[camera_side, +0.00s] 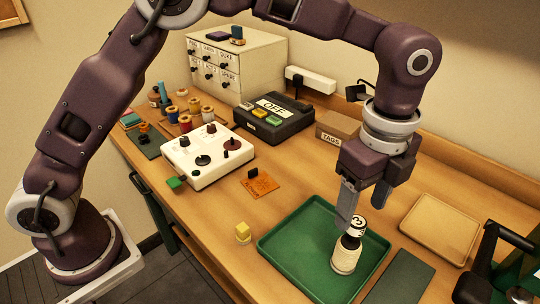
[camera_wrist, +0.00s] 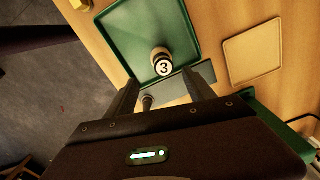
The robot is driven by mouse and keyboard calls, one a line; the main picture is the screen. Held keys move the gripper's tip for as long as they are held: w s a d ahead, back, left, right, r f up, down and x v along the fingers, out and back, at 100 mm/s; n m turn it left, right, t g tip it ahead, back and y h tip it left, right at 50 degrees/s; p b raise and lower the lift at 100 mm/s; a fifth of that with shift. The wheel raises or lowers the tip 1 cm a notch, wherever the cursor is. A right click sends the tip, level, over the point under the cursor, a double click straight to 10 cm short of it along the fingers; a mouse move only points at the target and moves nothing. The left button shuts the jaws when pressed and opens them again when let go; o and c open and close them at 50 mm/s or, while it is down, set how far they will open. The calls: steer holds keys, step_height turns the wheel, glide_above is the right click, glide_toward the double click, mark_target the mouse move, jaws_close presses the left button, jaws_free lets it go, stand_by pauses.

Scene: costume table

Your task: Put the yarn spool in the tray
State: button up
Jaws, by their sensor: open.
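A cream, ribbed cylinder with a black neck and a round white top marked 3 (camera_side: 345,258) stands upright in the green tray (camera_side: 285,262), towards its right side. It may be the yarn spool; I cannot tell for sure. It also shows in the wrist view (camera_wrist: 163,67). My gripper (camera_side: 360,216) is open, pointing down just above and behind its top, with nothing seen between the fingers. In the wrist view the fingers (camera_wrist: 170,78) are spread, with the marked top just beyond them. Several coloured spools (camera_side: 186,122) stand at the back left.
A tan tray (camera_side: 440,228) lies to the right of the green one. A small yellow block (camera_side: 242,232) sits left of it. A white control box (camera_side: 205,160), a black device marked OFF (camera_side: 272,118) and a drawer cabinet (camera_side: 235,70) stand further back. A dark flat mat (camera_side: 400,278) lies at the front right.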

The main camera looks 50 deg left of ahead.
steer(key=shift+r, duration=0.1)
steer(key=s+a+r+n+t, duration=0.1)
steer(key=s+a+r+n, duration=0.2)
steer(key=a+r+n, duration=0.4)
steer(key=s+a+r+n+t, duration=0.2)
steer(key=s+a+r, duration=0.2)
steer(key=a, duration=0.4)
steer(key=s+a+f+n+t, duration=0.1)
steer(key=s+a+n, duration=0.4)
steer(key=s, duration=0.2)
steer(key=s+a+f+n+t, duration=0.1)
steer(key=s+a+n, duration=0.4)
steer(key=s+n, duration=0.1)
steer(key=shift+s+f+n+t, duration=0.15)
steer(key=shift+s+n+t, duration=0.15)
steer(key=shift+s, duration=0.5)
